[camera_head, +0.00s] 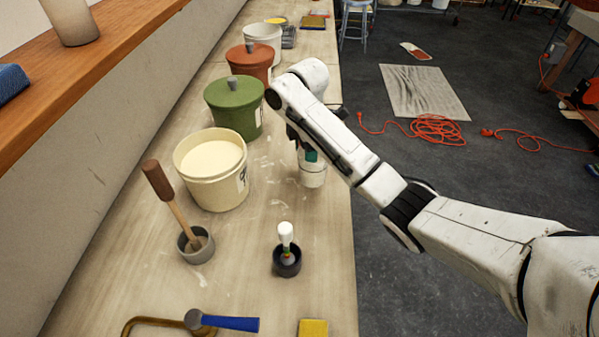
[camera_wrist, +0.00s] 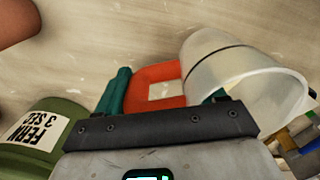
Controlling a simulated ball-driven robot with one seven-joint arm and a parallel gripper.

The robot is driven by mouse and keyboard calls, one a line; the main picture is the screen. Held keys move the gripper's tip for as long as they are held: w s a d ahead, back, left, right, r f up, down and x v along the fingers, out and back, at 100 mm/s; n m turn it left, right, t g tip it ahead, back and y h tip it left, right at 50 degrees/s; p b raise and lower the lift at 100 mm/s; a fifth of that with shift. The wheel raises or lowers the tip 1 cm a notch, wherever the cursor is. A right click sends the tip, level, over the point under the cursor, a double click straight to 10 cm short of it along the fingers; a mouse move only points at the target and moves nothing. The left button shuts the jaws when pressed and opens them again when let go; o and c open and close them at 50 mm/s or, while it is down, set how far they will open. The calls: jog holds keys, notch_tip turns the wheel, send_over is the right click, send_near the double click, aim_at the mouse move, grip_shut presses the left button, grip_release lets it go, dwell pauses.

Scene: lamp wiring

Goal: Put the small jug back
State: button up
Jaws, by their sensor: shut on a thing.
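The small jug (camera_head: 313,175) is whitish and upright at the bench's right side, below my gripper (camera_head: 309,154). In the wrist view the jug (camera_wrist: 250,85) is a pale translucent cup with an orange-red loop handle (camera_wrist: 153,74). The teal fingers of my gripper (camera_wrist: 163,96) are at both sides of this handle, shut on it. The arm hides part of the jug in the head view. I cannot tell whether its base touches the bench.
A cream bucket (camera_head: 212,194), a green lidded bucket (camera_head: 239,122), a terracotta lidded bucket (camera_head: 236,62) and a white bucket (camera_head: 276,31) line the bench (camera_head: 245,285). A brush in a black cup (camera_head: 287,262) and a grey mortar (camera_head: 199,254) stand nearer.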

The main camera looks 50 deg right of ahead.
jog(key=shift+w+a+f+p, duration=0.15)
jog(key=shift+w+f+p, duration=0.2)
jog(key=shift+w+p, duration=0.1)
jog(key=shift+w+a+f, duration=0.15)
jog(key=shift+w+f, duration=0.1)
jog(key=shift+f, duration=0.25)
jog(key=shift+f+p, duration=0.5)
jog(key=shift+f, duration=1.15)
jog(key=shift+f, duration=0.15)
jog(key=o, duration=1.7)
jog(key=shift+c, duration=0.2)
notch_tip(320, 180, up, 12)
jog(key=p, duration=0.2)
jog(key=shift+r, duration=0.2)
jog(key=shift+w, duration=0.1)
